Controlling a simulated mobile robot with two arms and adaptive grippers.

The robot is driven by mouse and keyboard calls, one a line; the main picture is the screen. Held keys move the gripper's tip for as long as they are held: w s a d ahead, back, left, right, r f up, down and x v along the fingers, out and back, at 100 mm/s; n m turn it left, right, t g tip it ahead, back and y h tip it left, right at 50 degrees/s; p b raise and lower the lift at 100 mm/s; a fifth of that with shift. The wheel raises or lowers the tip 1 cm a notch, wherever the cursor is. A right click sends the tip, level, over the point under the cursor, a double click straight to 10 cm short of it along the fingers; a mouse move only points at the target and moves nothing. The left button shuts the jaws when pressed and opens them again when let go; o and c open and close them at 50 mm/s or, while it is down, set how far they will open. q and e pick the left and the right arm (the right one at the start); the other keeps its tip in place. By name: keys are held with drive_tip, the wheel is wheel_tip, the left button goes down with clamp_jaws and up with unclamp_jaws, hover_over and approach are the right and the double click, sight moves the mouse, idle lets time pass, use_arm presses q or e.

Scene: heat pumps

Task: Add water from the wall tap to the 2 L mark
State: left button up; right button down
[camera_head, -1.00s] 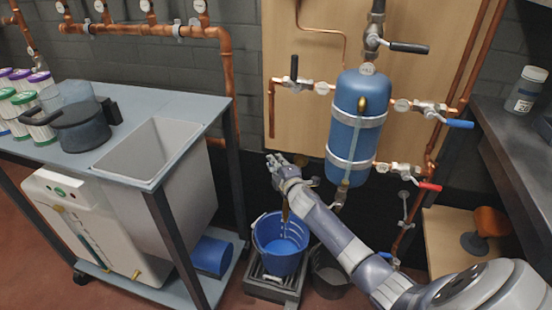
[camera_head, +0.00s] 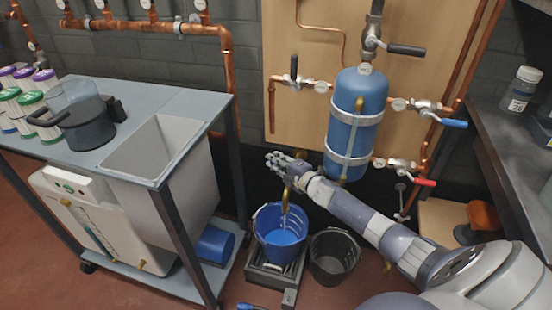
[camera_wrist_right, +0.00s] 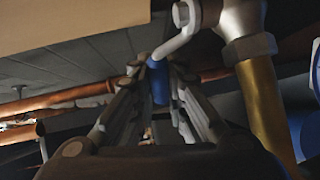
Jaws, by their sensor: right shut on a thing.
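A blue bucket (camera_head: 264,248) stands on a dark slatted stand, with blue water (camera_head: 287,237) inside. A thin stream falls into it from the brass spout of the wall tap (camera_head: 286,198). My right gripper (camera_head: 279,162) is beside the tap, just above the bucket. In the right wrist view, my right gripper (camera_wrist_right: 155,75) is shut on the tap's blue lever (camera_wrist_right: 159,82), and the metal and brass tap body (camera_wrist_right: 262,95) is to the right. The bucket's volume marks are too small to read. My left gripper is not in view.
A black bucket (camera_head: 334,262) stands on the floor right of the stand (camera_head: 265,280). A blue tank (camera_head: 357,115) with valves hangs on the wooden panel behind my arm. A cart with a grey tub (camera_head: 185,182) stands left. A dark bench (camera_head: 500,140) is at right.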

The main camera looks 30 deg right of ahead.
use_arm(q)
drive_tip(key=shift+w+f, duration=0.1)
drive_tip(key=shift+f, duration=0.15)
use_arm(e)
drive_tip(key=shift+s+a+f, duration=0.1)
drive_tip(key=shift+s, duration=0.05)
drive_tip(key=c, duration=1.6)
unclamp_jaws()
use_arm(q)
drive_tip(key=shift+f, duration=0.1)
